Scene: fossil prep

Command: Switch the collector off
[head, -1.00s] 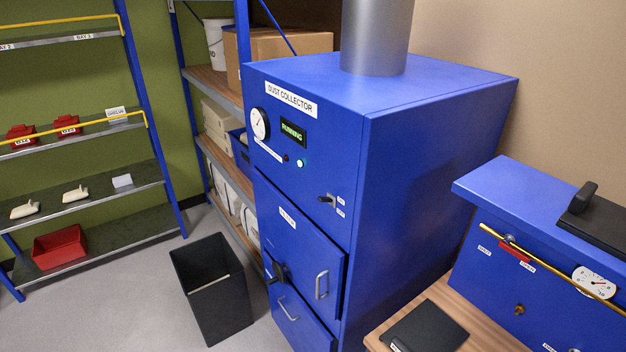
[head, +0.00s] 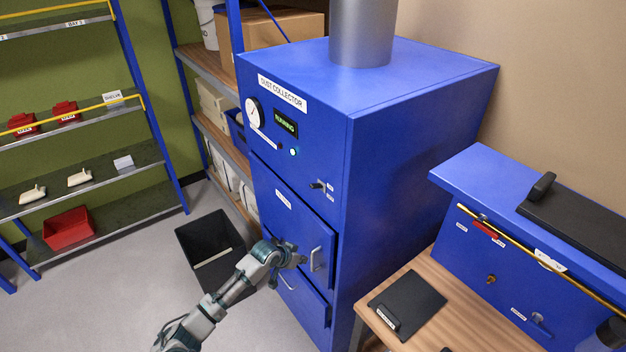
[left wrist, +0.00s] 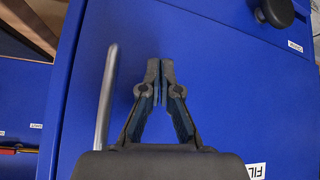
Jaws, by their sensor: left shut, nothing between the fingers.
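The dust collector (head: 400,150) is a tall blue cabinet. Its display (head: 285,123) reads RUNNING in green, and a small lamp (head: 294,151) beneath it is lit. A small black toggle switch (head: 318,186) sticks out lower on the front, beside two small labels. My left gripper (head: 303,259) is in front of the filter door (head: 290,215), below the switch and near the door's handle (head: 316,259). In the left wrist view the gripper (left wrist: 161,68) is shut and empty, pointing along the blue door, with the metal handle (left wrist: 105,95) beside it. My right gripper is not in view.
A black bin (head: 195,245) stands on the floor left of the collector. A wooden bench (head: 400,275) with a black clipboard (head: 407,300) and a blue cabinet (head: 480,250) is at right. Shelves stand at left.

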